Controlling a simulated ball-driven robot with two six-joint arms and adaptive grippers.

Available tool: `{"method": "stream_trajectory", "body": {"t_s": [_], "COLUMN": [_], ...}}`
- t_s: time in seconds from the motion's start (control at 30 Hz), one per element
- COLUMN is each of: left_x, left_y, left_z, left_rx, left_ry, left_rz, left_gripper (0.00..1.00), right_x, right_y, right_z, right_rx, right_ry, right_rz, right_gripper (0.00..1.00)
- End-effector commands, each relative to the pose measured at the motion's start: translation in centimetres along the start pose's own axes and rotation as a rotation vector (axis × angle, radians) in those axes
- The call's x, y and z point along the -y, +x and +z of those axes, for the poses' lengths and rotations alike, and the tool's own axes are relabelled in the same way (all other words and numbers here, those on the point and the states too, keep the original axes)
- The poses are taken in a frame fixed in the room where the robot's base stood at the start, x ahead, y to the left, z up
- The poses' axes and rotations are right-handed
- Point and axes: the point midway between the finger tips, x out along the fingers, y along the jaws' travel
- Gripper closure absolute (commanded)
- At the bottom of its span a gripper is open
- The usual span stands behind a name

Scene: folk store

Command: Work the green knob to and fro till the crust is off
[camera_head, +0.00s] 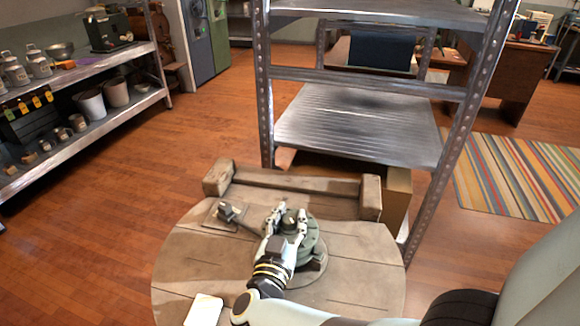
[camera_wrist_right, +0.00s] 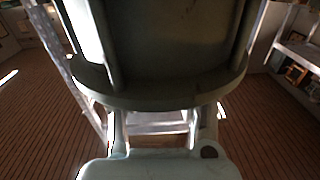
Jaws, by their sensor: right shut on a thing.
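The green knob (camera_head: 311,243) is a grey-green round piece on a wider round base (camera_head: 311,279), on a round wooden table (camera_head: 190,262). My right gripper (camera_head: 289,218) reaches over it from the front and is shut on it, one finger on each side. In the right wrist view the knob (camera_wrist_right: 160,90) fills the upper middle, very close, with parts of my fingers below its rim. The gripper hides much of the knob, and I cannot make out any crust. My left gripper is not in view.
A small dark lever on a square plate (camera_head: 228,213) sits left of the knob. A wooden rail (camera_head: 293,183) runs along the table's back. A white card-like object (camera_head: 203,310) lies near the front. A metal shelf (camera_head: 358,122) stands just behind the table.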

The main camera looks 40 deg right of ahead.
Motion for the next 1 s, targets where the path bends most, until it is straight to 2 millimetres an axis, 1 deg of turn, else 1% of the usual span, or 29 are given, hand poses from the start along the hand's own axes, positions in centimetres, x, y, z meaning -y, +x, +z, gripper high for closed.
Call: {"method": "stream_trajectory", "body": {"t_s": [0.03,0.43,0.47,0.67,0.9,1.0], "left_x": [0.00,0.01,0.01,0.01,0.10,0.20], "left_y": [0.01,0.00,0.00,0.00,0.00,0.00], "left_z": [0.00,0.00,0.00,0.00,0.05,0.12], "left_rx": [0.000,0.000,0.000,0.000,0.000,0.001], "left_ry": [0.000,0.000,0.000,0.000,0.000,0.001], "left_rz": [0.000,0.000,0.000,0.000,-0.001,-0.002], "left_gripper": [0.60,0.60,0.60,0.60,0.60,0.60], "right_x": [-0.02,-0.02,-0.02,-0.01,0.00,0.01], "right_y": [-0.25,-0.24,-0.24,-0.15,-0.07,-0.42], "right_z": [0.20,0.19,0.19,0.13,0.05,0.07], "right_rx": [0.006,0.005,0.005,0.004,0.001,0.002], "right_ry": [-0.002,-0.002,-0.002,-0.001,0.000,0.000], "right_rz": [-0.001,-0.001,-0.001,-0.001,0.000,-0.001], "right_gripper": [1.00,1.00,0.70,0.44,0.43,0.43]}}
